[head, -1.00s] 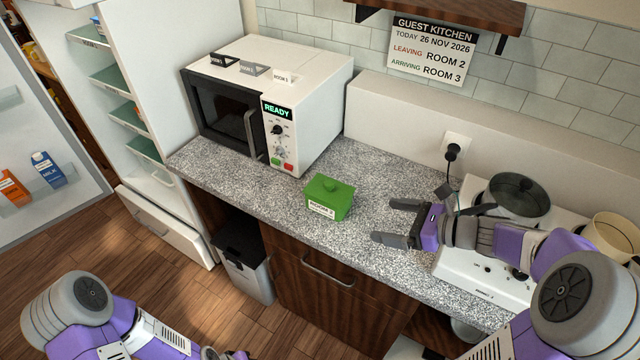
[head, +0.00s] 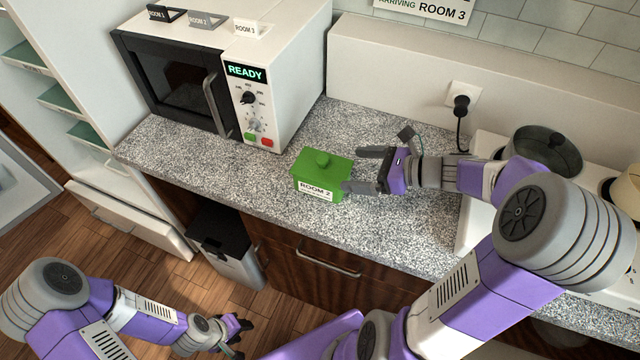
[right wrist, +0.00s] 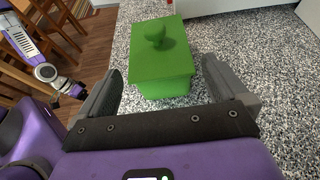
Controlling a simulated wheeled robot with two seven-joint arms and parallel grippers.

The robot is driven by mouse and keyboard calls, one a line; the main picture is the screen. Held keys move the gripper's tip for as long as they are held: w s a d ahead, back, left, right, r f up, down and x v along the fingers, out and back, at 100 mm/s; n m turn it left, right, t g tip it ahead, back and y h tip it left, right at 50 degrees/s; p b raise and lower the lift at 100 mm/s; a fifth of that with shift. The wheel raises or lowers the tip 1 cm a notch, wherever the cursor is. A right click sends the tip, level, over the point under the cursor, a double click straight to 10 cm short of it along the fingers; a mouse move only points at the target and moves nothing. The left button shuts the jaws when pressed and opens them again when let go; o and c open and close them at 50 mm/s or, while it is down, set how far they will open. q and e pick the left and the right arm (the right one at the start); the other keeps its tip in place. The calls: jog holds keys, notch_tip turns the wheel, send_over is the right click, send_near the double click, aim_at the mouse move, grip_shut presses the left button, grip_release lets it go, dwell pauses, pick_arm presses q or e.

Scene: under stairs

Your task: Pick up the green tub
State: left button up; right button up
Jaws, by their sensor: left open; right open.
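The green tub (head: 321,173) has a lid with a round knob and a white "ROOM 2" label on its front. It stands upright on the speckled counter, near the front edge. My right gripper (head: 352,170) is open just to the right of the tub, its fingers pointing at it. In the right wrist view the tub (right wrist: 163,60) lies ahead, between and just beyond the two open fingertips (right wrist: 165,78); the gripper is not closed on it. My left gripper (head: 240,333) is low at the bottom, in front of the counter, away from the tub, and empty.
A microwave (head: 222,70) showing "READY" stands left of the tub. A hob with a dark pot (head: 545,150) is at the right. A plugged cord (head: 460,125) hangs at the wall behind my right gripper. The counter (head: 260,200) around the tub is clear.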

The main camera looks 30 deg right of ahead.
aim_at(342, 172)
jog(key=shift+a+f+b, duration=0.1)
jog(key=shift+f+b, duration=0.3)
jog(key=shift+f, duration=0.3)
jog(key=b+x, duration=0.2)
jog(key=x, duration=0.5)
jog(key=shift+w+a+f+b, duration=0.1)
jog(key=shift+a+f+b, duration=0.05)
jog(key=shift+b, duration=0.2)
jog(key=c, duration=1)
